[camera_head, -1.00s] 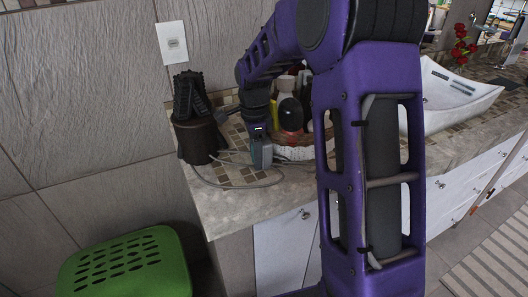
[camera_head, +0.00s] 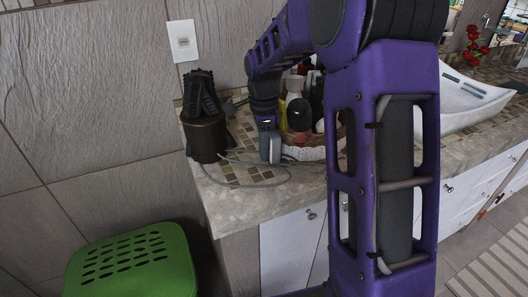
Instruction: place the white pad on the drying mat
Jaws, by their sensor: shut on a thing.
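My gripper (camera_head: 270,150) points down at the end of my purple arm, low over the countertop just in front of the round basket. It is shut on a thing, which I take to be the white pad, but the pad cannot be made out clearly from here. No drying mat can be identified for certain. A striped mat (camera_head: 497,268) lies on the floor at the lower right, well away from my gripper.
A dark round canister (camera_head: 207,139) stands left of my gripper, and a thin cable loops over the counter (camera_head: 240,208). The basket (camera_head: 304,154) holds bottles. A green perforated bin (camera_head: 130,262) stands on the floor at left. A white sink (camera_head: 465,98) is at right.

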